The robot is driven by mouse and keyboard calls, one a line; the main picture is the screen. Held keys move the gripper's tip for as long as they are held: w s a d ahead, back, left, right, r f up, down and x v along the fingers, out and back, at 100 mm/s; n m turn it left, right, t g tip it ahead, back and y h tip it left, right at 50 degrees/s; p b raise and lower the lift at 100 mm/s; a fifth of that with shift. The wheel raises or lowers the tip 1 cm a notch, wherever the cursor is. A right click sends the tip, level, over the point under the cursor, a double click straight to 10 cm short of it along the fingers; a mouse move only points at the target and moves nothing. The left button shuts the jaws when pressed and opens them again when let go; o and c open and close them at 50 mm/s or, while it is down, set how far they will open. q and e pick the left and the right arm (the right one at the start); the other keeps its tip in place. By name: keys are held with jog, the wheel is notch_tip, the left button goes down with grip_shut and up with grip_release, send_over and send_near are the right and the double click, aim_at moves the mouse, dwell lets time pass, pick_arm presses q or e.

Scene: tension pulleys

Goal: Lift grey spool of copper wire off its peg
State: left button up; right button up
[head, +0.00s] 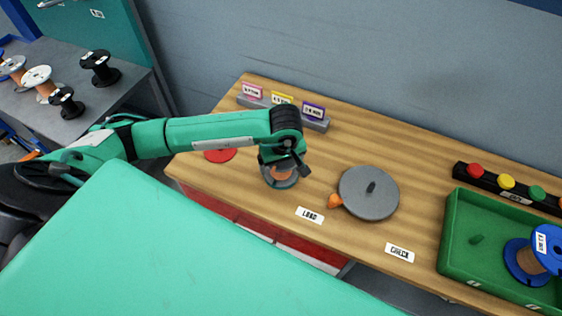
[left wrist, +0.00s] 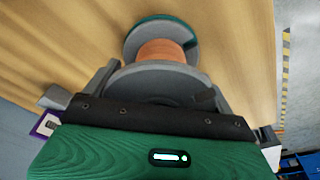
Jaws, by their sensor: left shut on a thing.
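The grey spool of copper wire (head: 279,174) is under my left gripper (head: 286,163), above or on the table behind the LOAD label. In the left wrist view the spool (left wrist: 163,50) shows its grey near flange, orange copper winding and a far flange with a teal edge. My left gripper (left wrist: 160,82) is shut on the near flange, one finger at each side. The peg under the spool is hidden, so I cannot tell if the spool still sits on it. My right gripper is not in view.
A grey disc (head: 368,196) with an upright peg and orange pointer lies to the right. A red disc (head: 220,155) and a label rack (head: 312,122) are nearby. A green tray (head: 455,240) holds a blue spool (head: 541,248). Several spools stand on the grey table (head: 60,60).

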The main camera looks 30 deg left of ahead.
pick_arm(q)
jog(key=shift+r, duration=1.7)
dwell(1.2)
jog(key=shift+r+p, duration=0.65)
jog(key=shift+r, duration=0.95)
jog(key=shift+b, duration=0.45)
jog(key=shift+r, duration=0.1)
jog(key=shift+r+p, duration=0.45)
jog(key=shift+r, duration=1.25)
jog(key=shift+r+b, duration=0.2)
jog(key=shift+b, duration=0.15)
jog(key=shift+r+p, duration=0.3)
jog(key=shift+r, duration=1.25)
